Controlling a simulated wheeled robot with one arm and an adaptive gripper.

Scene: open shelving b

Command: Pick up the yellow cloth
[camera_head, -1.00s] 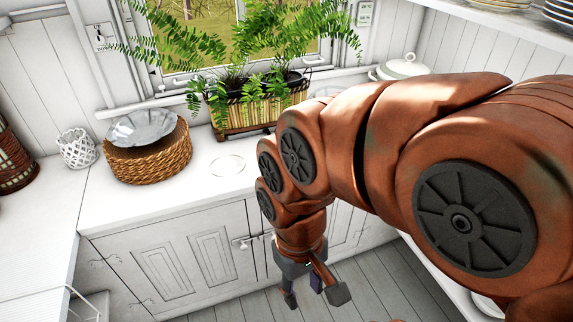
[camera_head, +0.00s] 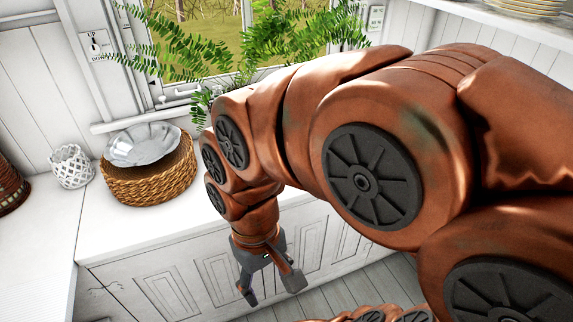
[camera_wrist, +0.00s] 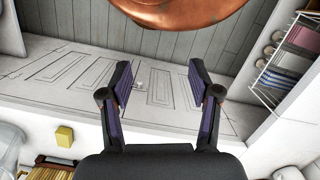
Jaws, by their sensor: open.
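No thing that I can clearly tell as a yellow cloth shows in the head view. In the wrist view a small yellow block-like item (camera_wrist: 64,136) lies on the white counter at lower left; I cannot tell whether it is cloth. My gripper (camera_head: 270,291) hangs in front of the counter's cabinet doors, pointing down, with its fingers apart. In the wrist view my gripper (camera_wrist: 160,78) is open, with nothing between its fingers, and the yellow item is well off to its left.
A woven basket (camera_head: 150,185) with a grey fluted dish (camera_head: 142,145) and a white lattice holder (camera_head: 71,167) stand on the counter. A fern (camera_head: 180,50) is by the window. A wire rack (camera_wrist: 268,88) holds folded fabrics. My arm hides much of the counter.

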